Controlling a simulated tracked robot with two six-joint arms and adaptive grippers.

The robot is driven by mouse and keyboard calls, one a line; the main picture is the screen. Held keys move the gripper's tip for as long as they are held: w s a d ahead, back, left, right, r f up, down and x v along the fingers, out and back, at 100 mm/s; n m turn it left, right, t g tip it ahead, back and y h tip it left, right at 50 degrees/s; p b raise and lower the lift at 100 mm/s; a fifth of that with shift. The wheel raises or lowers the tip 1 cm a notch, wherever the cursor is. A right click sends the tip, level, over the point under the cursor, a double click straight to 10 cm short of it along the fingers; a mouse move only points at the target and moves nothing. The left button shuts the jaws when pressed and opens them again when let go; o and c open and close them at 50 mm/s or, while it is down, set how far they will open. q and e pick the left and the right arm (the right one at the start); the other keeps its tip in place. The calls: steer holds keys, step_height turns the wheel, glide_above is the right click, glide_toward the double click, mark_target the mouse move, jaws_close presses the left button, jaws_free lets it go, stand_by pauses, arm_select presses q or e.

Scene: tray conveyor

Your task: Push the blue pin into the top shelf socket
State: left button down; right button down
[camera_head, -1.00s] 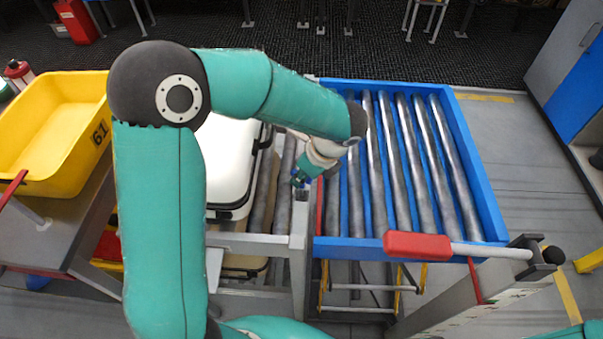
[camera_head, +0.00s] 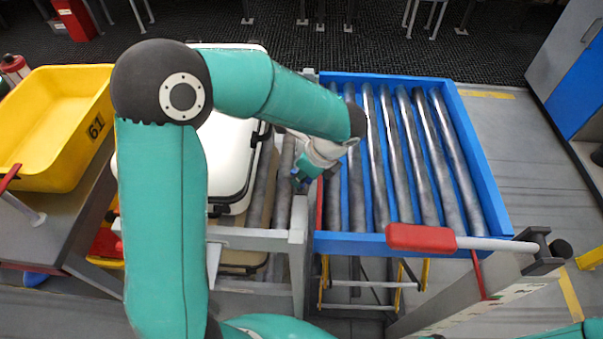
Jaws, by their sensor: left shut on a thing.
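My left gripper (camera_head: 299,181) hangs at the end of the teal arm, tilted down over the inner end of the grey frame. It is shut on a small blue piece, the blue pin (camera_head: 296,182), which is mostly hidden by the fingers. The tip is at or just above the top of the grey post (camera_head: 299,213); I cannot tell whether they touch. I cannot make out the top shelf socket. My right gripper is out of view.
A blue-framed roller conveyor (camera_head: 345,242) lies right of the gripper. A white case (camera_head: 228,150) stands left of it, behind my arm. A yellow tray (camera_head: 50,120) marked 61 is farther left. A red-handled lever (camera_head: 420,238) projects in front of the conveyor.

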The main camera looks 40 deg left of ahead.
arm_select(q)
steer(key=shift+f+b, duration=0.5)
steer(key=shift+f, duration=0.2)
steer(key=c, duration=1)
jaws_free()
steer(key=shift+c, duration=0.2)
steer(key=shift+r, duration=0.1)
steer(key=v, duration=1.2)
